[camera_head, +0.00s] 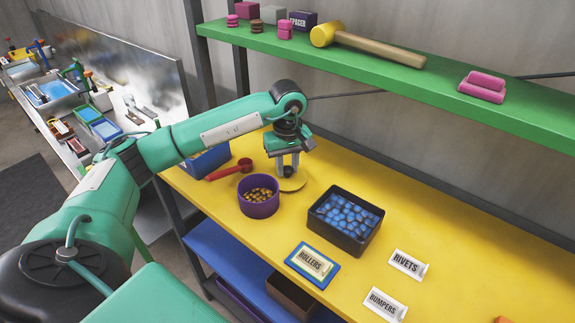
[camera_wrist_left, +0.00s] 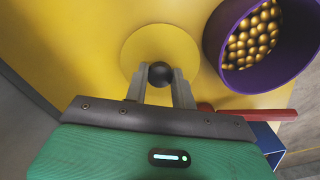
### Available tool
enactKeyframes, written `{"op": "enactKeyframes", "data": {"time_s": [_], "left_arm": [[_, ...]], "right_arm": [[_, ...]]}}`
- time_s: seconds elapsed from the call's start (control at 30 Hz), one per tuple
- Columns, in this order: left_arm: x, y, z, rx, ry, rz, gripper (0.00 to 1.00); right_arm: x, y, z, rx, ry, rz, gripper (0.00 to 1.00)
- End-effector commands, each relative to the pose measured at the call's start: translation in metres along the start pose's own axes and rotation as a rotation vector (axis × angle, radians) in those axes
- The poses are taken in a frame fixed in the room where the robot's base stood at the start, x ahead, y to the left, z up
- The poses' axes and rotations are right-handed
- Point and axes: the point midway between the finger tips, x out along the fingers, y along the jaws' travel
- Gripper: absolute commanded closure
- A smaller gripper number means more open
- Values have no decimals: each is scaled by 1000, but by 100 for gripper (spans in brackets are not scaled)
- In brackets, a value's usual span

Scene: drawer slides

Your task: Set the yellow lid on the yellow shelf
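The yellow lid (camera_wrist_left: 160,48) is a flat round disc with a black ball knob (camera_wrist_left: 160,74). In the head view the lid (camera_head: 296,184) is low over or on the yellow shelf (camera_head: 440,222), just behind the purple bowl; I cannot tell whether it touches. My left gripper (camera_head: 286,166) is above the lid, pointing down. In the left wrist view its fingers (camera_wrist_left: 160,80) stand on both sides of the knob, closed up against it. My right gripper is not in view.
A purple bowl (camera_head: 258,207) of golden balls stands close to the lid. A red scoop (camera_head: 230,171), a blue bin (camera_head: 207,161) and a black bin of blue pieces (camera_head: 318,208) are nearby. Label signs stand in front. A green shelf (camera_head: 400,75) with a mallet (camera_head: 368,47) hangs above.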

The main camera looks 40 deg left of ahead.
Motion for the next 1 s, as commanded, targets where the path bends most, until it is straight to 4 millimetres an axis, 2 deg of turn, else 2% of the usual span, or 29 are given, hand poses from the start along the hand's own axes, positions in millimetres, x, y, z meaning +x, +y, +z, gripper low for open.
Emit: {"op": "enactKeyframes", "data": {"time_s": [0.43,0.57,0.77,0.83,0.87,1.0], "left_arm": [[0,0,0,0,0,0,67],[0,0,0,0,0,0,42],[0,0,0,0,0,0,42],[0,0,0,0,0,0,54],[0,0,0,0,0,0,56],[0,0,0,0,0,0,56]], "right_arm": [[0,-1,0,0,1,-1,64],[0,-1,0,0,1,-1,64],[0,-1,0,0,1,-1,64],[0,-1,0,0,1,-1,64],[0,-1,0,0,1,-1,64],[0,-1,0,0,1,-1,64]]}}
